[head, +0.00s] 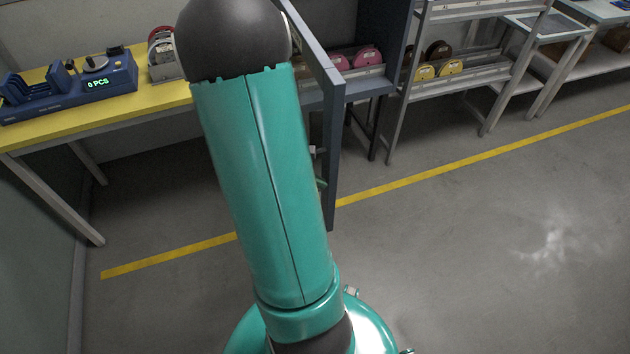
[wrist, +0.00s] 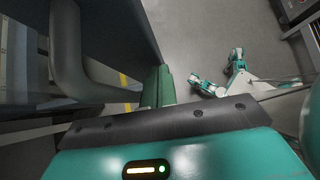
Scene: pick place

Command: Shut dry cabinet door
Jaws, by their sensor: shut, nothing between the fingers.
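The dry cabinet (head: 384,45) is dark blue-grey and holds reels on a shelf. Its door (head: 327,120) stands open, swung out from the cabinet toward me, and my arm covers part of the view to its left. In the wrist view the dark door panel (wrist: 115,40) fills the upper left, with a thick curved grey handle (wrist: 66,55) beside it. My gripper (wrist: 158,84) has its green fingers shut and empty, close to the panel's lower right end. I cannot tell whether they touch it. In the head view my gripper is mostly hidden behind my arm and the door.
A yellow-topped bench (head: 60,120) with a blue counter device (head: 75,85) stands at the left. A grey rack (head: 460,75) with reels is right of the cabinet. A yellow line (head: 450,168) crosses the floor. The floor at the front right is clear.

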